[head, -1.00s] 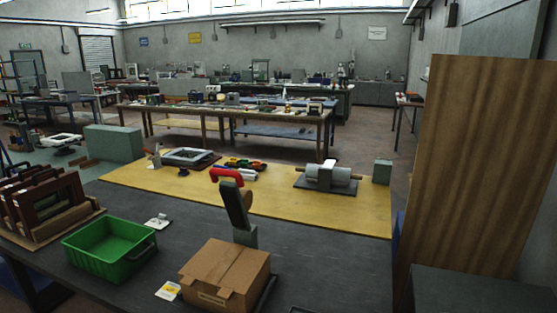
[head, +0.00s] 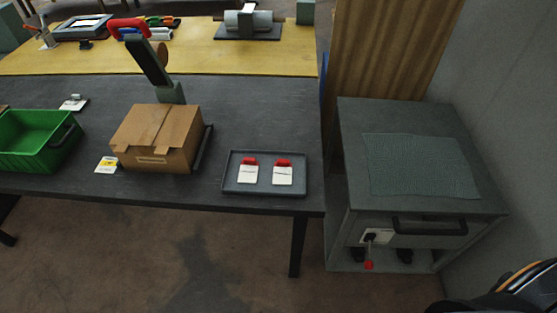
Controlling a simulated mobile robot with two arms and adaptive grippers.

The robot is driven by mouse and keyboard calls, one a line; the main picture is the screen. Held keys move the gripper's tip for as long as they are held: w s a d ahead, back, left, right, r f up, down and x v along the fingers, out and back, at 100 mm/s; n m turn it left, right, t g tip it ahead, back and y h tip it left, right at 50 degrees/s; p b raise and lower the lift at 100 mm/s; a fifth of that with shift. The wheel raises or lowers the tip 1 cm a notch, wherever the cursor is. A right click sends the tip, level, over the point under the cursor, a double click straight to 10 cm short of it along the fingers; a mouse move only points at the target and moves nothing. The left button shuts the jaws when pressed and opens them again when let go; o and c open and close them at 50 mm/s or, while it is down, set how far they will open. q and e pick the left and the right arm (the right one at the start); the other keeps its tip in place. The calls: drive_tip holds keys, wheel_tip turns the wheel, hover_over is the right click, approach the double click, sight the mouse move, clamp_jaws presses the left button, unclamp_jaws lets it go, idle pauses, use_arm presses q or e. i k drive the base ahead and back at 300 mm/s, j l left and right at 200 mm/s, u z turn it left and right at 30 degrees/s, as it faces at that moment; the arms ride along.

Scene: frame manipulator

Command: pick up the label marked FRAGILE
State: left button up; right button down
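Two white labels with red tops lie side by side in a shallow grey tray (head: 264,191) near the table's front right: a left label (head: 248,174) and a right label (head: 283,175). Each has a dark line of print, too small to read, so I cannot tell which says FRAGILE. A white and yellow card (head: 107,165) lies at the front left of the cardboard box, its print also unreadable. Neither gripper's fingers show. A dark, orange-edged part of my own body enters the bottom right corner.
A cardboard box (head: 158,142) stands left of the tray, with a red-handled upright device (head: 150,60) behind it. A green bin (head: 35,140) is at far left. Right of the table stands a grey cabinet (head: 420,155) with a dark handle. The tabletop behind the tray is clear.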

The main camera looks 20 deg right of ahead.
sight(283, 173)
drive_tip(key=l+u, duration=0.35)
drive_tip(key=l, duration=0.15)
drive_tip(key=l+u, duration=0.35)
drive_tip(key=k+l+u, duration=0.1)
drive_tip(key=l+u, duration=0.25)
drive_tip(key=l, duration=0.25)
